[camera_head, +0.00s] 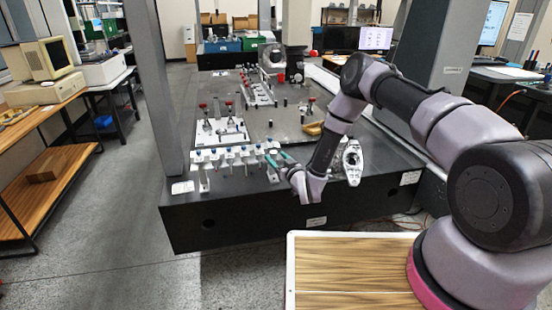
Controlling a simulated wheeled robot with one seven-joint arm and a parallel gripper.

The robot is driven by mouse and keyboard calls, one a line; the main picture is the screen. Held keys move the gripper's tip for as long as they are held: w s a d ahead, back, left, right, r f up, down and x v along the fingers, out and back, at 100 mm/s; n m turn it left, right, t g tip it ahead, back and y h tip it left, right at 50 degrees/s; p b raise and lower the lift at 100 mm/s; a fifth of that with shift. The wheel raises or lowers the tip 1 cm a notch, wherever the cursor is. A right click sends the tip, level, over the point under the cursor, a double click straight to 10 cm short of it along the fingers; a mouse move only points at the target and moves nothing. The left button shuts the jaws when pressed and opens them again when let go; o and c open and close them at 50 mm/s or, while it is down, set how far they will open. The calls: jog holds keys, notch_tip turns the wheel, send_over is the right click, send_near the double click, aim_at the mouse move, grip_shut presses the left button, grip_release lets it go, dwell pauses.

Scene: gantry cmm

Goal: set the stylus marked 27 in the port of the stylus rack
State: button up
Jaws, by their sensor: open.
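The stylus rack (222,163) is a pale rail along the near left part of the dark granite table. Several styli with blue tops, such as one stylus (213,154), stand in a row along it. The numbers on them are too small to read, so I cannot tell which is marked 27. Whether anything stands between the fingers is too small to tell. I cannot make out an empty port; my gripper may hide part of the rack's right end.
Red-topped fixtures (204,108) stand on a light plate behind the rack. Grey gantry columns (157,85) rise at the left and right.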

jog(key=v, duration=1)
jog(key=w+d+r+g+h, duration=0.1)
jog(key=w+d+r, duration=0.15)
jog(key=r, duration=0.25)
jog(key=w+d+r+m+h, duration=0.1)
jog(key=w+d+r, duration=0.1)
jog(key=w+r, duration=0.3)
jog(key=w+d+r+g+h, duration=0.1)
jog(key=w+d+r, duration=0.15)
jog(key=r, duration=0.35)
jog(key=s+d+r+m+g+h, duration=0.15)
jog(key=d+r, duration=0.25)
jog(key=r, duration=0.4)
jog(key=s+d+r+m+g+h, duration=0.1)
jog(key=s+d+r+h, duration=0.1)
jog(key=d+r, duration=0.45)
jog(key=s+d+r+m+g+h, duration=0.1)
jog(key=s+d+r+m+h, duration=0.3)
jog(key=s+r, duration=0.9)
jog(key=s+d+r+m+g+y, duration=0.1)
jog(key=s+r, duration=0.1)
jog(key=s, duration=0.9)
jog(key=s+d+r+m+g+y, duration=0.1)
jog(key=s+r+m+g+y, duration=0.1)
jog(key=s, duration=0.8)
jog(key=shift+s+d+r, duration=0.15)
jog(key=shift+s+d, duration=0.1)
jog(key=shift+s, duration=0.15)
